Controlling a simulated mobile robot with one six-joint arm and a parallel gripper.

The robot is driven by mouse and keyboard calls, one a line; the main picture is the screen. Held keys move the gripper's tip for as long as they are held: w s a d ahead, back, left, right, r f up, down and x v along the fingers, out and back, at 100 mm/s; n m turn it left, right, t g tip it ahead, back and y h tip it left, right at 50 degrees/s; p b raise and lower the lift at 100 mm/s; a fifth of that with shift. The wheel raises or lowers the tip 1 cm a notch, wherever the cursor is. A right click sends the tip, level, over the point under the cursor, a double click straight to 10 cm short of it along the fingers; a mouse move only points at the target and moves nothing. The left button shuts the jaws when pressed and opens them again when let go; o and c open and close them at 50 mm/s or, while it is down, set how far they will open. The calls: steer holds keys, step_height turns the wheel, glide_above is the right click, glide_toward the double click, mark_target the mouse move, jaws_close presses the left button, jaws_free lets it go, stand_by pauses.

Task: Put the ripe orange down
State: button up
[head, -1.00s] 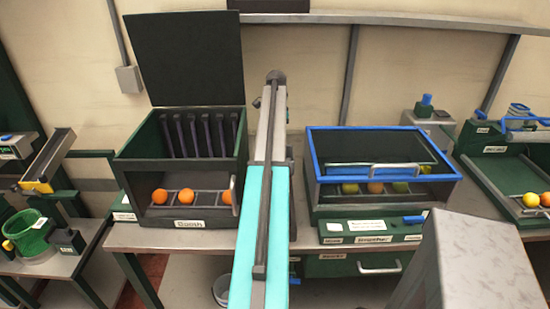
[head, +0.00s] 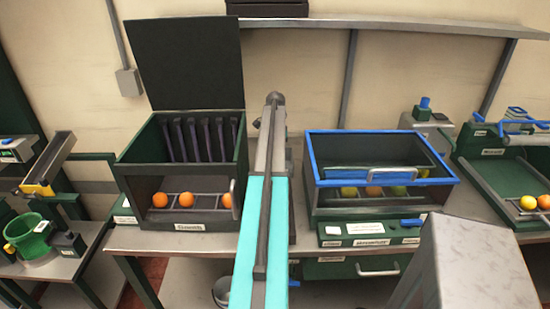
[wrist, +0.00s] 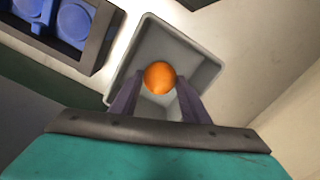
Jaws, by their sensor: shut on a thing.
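An orange-coloured fruit (wrist: 159,77) sits between the two dark fingers of my gripper (wrist: 159,82) in the wrist view. My gripper is shut on it. Behind the orange in that view is a grey square bin (wrist: 205,68) with an open top. The orange appears over its opening. I cannot tell how high the orange is above the bin floor. In the head view my arm reaches forward through the middle, and my gripper and the held orange do not show.
An open dark green box (head: 133,167) at left holds several oranges. A blue-rimmed box (head: 315,170) holds yellow, orange and green fruit. A green tray (head: 490,185) at far right has two fruits. Blue round shapes (wrist: 70,22) lie in a dark-framed tray beside the bin.

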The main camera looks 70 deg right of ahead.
steer(key=shift+f, duration=0.6)
steer(key=o, duration=1.1)
steer(key=shift+r, duration=0.15)
steer(key=shift+r+b, duration=1.1)
steer(key=shift+r, duration=4.8)
